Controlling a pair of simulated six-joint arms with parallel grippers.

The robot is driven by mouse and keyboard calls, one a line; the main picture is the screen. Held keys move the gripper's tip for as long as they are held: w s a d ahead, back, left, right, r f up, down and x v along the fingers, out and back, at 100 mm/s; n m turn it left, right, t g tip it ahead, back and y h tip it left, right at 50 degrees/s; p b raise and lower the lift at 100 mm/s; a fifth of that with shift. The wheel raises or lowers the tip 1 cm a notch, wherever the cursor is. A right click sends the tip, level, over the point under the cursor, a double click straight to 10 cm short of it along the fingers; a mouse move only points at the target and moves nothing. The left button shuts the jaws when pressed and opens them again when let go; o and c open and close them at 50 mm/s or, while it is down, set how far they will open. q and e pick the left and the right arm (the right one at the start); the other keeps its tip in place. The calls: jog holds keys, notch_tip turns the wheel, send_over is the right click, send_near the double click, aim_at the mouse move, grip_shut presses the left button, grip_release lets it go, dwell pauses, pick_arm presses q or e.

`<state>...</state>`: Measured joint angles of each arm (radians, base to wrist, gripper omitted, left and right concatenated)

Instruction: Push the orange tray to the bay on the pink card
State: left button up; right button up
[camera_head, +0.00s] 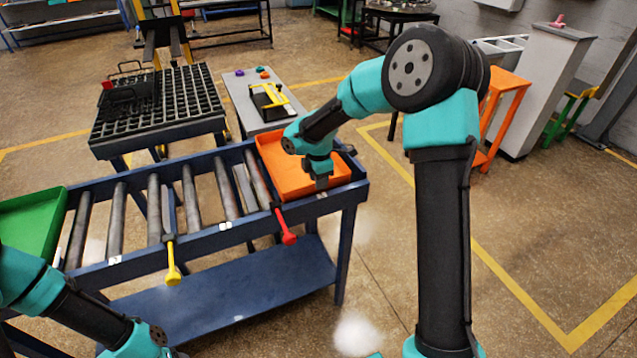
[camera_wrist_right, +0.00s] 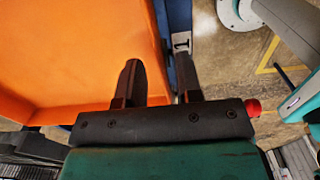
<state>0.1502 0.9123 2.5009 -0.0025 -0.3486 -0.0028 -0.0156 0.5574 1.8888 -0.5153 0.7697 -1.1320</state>
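The orange tray (camera_head: 288,172) sits at the right end of the blue roller table (camera_head: 220,236). It also fills the upper left of the right wrist view (camera_wrist_right: 75,55). My right gripper (camera_head: 321,182) is at the tray's near right corner, pointing down. In the wrist view the right gripper (camera_wrist_right: 157,70) has its fingers apart, one over the tray and one outside its edge. I cannot tell whether either finger touches. My left arm enters at lower left, but its fingers are not visible. I cannot make out a pink card.
A green tray (camera_head: 34,222) lies at the table's left end. Bare rollers (camera_head: 190,198) lie between the trays. A yellow lever (camera_head: 173,272) and a red lever (camera_head: 287,230) stick out at the front. A black grid rack (camera_head: 155,105) stands behind.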

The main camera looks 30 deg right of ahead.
jog(key=shift+f, duration=0.85)
jog(key=shift+c, duration=0.2)
grip_shut()
dwell(0.7)
